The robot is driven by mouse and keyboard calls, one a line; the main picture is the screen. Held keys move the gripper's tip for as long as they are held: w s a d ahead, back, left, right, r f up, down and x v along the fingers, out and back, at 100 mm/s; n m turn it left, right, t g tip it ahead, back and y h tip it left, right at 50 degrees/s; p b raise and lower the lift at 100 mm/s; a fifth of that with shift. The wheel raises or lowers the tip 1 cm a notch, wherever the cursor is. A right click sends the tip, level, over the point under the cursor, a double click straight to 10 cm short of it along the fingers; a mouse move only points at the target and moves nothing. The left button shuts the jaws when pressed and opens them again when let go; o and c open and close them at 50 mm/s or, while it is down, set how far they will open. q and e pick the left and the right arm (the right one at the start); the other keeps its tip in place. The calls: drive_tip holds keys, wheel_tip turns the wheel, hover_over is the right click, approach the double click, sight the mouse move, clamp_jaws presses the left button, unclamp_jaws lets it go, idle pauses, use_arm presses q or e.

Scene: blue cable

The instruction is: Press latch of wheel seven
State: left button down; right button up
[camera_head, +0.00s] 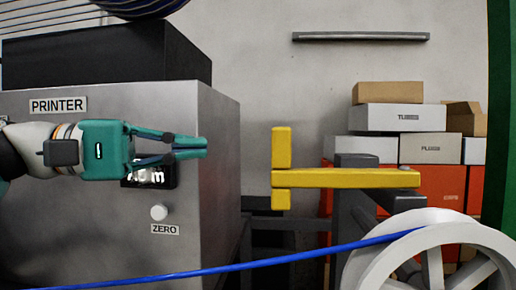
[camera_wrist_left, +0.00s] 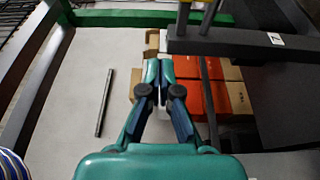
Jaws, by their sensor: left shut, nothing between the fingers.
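My left gripper (camera_head: 205,147) reaches in from the left, in front of the grey printer cabinet, with its fingers together and empty. It also shows in the left wrist view (camera_wrist_left: 152,68), pointing away. A yellow T-shaped piece (camera_head: 345,178), perhaps the latch, is on a dark frame to the right of the fingertips, with a gap between. A white spoked wheel (camera_head: 358,270) is below it at the lower right, with the blue cable (camera_head: 270,262) running from it to the left. In the left wrist view a label reading 7 (camera_wrist_left: 276,39) sits on a dark beam. My right gripper is not in view.
The printer cabinet (camera_head: 80,215) has a small display (camera_head: 150,175) and a white ZERO knob (camera_head: 159,212). Cardboard, white and orange boxes (camera_head: 400,117) are stacked behind. A green post (camera_head: 499,110) stands at the right edge. The space between fingertips and yellow piece is clear.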

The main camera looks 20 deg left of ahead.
use_arm(q)
drive_tip(key=w+d, duration=0.2)
drive_tip(key=d, duration=0.7)
drive_tip(key=shift+s, duration=0.15)
